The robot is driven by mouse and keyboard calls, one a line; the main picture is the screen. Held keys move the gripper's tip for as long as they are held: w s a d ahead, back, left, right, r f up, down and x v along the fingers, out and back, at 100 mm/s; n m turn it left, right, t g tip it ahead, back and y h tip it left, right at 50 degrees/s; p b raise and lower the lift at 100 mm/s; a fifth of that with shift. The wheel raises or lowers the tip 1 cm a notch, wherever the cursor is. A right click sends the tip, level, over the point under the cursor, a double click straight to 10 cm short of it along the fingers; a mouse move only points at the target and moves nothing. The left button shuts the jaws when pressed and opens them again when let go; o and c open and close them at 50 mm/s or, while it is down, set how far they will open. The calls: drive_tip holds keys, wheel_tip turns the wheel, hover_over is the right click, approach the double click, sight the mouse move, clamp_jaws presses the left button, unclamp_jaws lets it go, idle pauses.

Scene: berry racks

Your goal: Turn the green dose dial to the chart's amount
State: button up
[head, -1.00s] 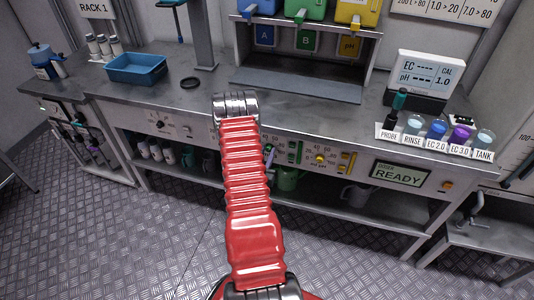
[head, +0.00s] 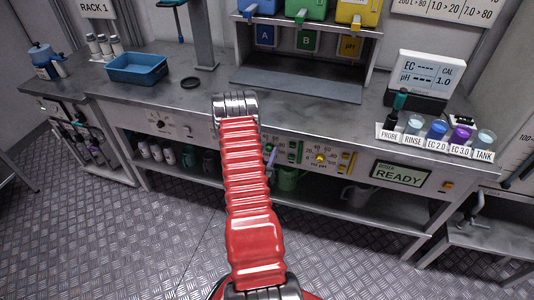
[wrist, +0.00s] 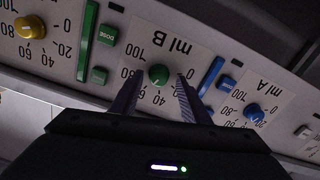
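The green dose dial (wrist: 158,75) is a small round knob on the "ml B" panel, whose scale of numbers from 0 to 100 appears upside down in the wrist view. My gripper (wrist: 159,79) is open, with one finger on each side of the green dial. A gap shows between the dial and each finger, so I see no firm contact. The dial's exact setting is too small to read. In the head view my red arm hides the gripper's fingers and much of the dial panel. The chart's amount for this dial cannot be read.
A blue dial (wrist: 253,112) and a yellow dial (wrist: 29,27) flank the green one. A green DOSE button (wrist: 108,35) and a vertical green bar (wrist: 88,40) sit close by. The screen (head: 400,174) reads READY. Probe cups (head: 437,131) stand on the bench's right end.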

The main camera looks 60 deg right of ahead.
drive_tip(key=s+a, duration=0.2)
drive_tip(key=a, duration=1.1)
drive_tip(key=shift+a, duration=0.3)
drive_tip(key=shift+s, duration=0.1)
drive_tip(key=shift+f, duration=0.1)
